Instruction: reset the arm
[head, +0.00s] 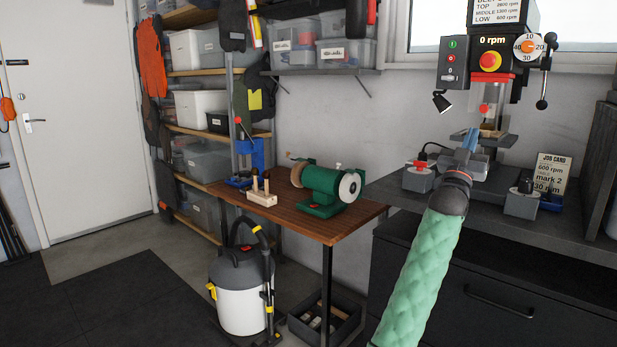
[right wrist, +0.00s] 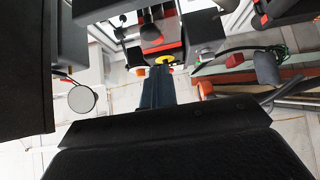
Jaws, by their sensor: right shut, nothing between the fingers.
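My right arm comes up from the bottom of the head view in a green padded sleeve. It ends in my right gripper (head: 470,138), whose blue fingers are shut and empty. The gripper is in front of the drill press (head: 492,62), near its table; I cannot tell the exact gap. In the right wrist view the closed dark blue fingers (right wrist: 157,84) point toward a machine with red and yellow parts. My left gripper is not in view.
A grey switch box with a red top (head: 419,176), another small grey box (head: 522,201) and a job card (head: 552,172) stand on the dark bench. A green bench grinder (head: 322,185) is on the wooden table to the left. A vacuum (head: 240,285) stands on the floor.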

